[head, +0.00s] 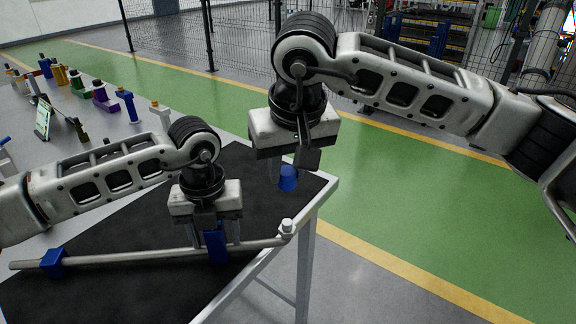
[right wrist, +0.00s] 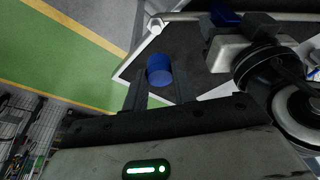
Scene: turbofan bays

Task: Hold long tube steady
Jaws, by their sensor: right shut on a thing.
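The long grey tube (head: 130,257) lies across the black tabletop in the head view, its white end fitting (head: 287,228) near the table's right edge. One blue holder (head: 54,263) is around the tube near its left end. A second blue holder (head: 216,246) is at the tube below my left gripper (head: 215,238). The left fingers stand apart on either side of this holder, with gaps visible; they reach down to the tube. My right gripper (head: 284,172) is shut on a blue cylinder (head: 288,179), also seen in the right wrist view (right wrist: 159,70), above the table's right corner.
The black table (head: 150,215) has a white frame; its edge runs below the right gripper. Several coloured parts (head: 103,98) and a tablet (head: 43,118) stand on a grey surface at left. Green floor (head: 380,210) and wire fencing lie beyond.

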